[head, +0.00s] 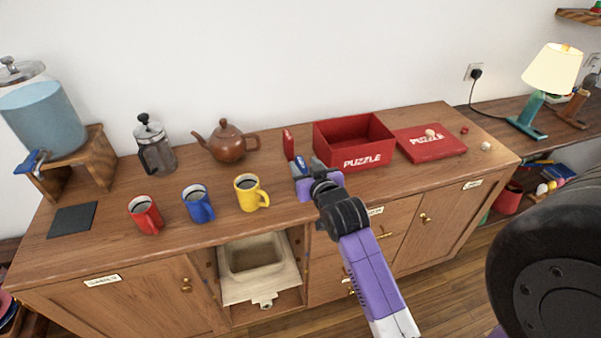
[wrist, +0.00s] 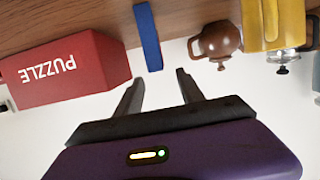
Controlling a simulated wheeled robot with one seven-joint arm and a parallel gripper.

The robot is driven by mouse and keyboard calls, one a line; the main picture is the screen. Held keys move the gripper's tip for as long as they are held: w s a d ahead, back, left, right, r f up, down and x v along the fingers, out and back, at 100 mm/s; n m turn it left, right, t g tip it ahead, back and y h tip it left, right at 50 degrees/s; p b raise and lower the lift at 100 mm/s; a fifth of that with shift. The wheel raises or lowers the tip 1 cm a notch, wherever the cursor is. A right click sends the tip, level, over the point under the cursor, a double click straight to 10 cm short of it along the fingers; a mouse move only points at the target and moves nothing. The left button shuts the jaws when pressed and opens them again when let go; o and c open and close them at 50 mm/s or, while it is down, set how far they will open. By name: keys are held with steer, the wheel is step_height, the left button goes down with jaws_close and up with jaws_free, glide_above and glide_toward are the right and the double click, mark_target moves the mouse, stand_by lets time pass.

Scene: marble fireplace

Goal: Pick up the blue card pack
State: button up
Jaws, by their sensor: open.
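The blue card pack (wrist: 148,37) shows in the wrist view as a narrow upright blue strip on the wooden top. That view is upside down. My gripper (wrist: 158,76) is open and empty, and the pack lies just beyond its fingertips, roughly in line with the gap. In the head view, my gripper (head: 309,166) is low over the cabinet top, left of the red puzzle box. A small blue part of the pack (head: 300,163) shows there beside the fingers; the rest is hidden by my gripper.
The red puzzle box (head: 362,157) stands close on the right, with its lid (head: 431,144) beyond. A narrow red item (head: 288,145) stands just behind the pack. A brown teapot (head: 226,141) and a yellow mug (head: 249,193) are to the left.

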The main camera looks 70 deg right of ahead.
step_height(320, 180, down, 2)
steer(key=shift+s+d+f+g+y, duration=0.1)
steer(key=shift+s+d+g+y, duration=0.05)
steer(key=shift+g+y, duration=0.2)
steer(key=shift+f+p+x, duration=0.1)
steer(key=shift+p+x, duration=0.1)
steer(key=shift+x, duration=1.65)
steer(key=shift+f+p+x, duration=0.15)
steer(key=shift+x, duration=1.75)
jaws_close()
